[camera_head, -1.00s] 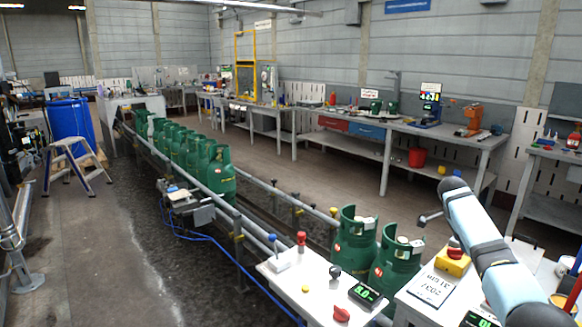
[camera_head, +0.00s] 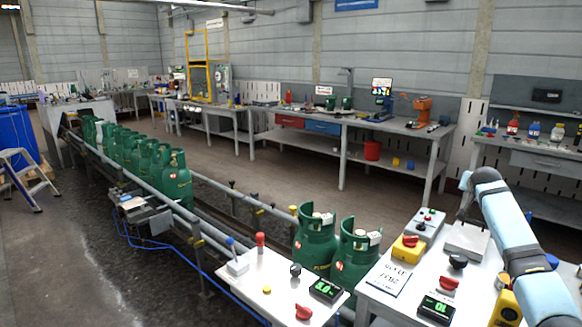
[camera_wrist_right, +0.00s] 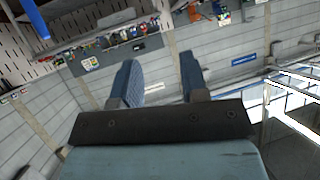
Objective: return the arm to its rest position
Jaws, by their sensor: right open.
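My right arm (camera_head: 515,240) reaches in from the right in the head view, raised over the right-hand white table; its gripper cannot be made out there. In the right wrist view my right gripper (camera_wrist_right: 160,80) has its two blue fingers apart with nothing between them. Beyond the fingers are a grey wall and shelves, tilted in the picture. My left gripper is in neither view.
Green cylinders (camera_head: 177,182) stand in a row on the conveyor, and two more (camera_head: 314,240) stand behind the white control tables (camera_head: 262,275). Workbenches (camera_head: 345,130) line the back wall.

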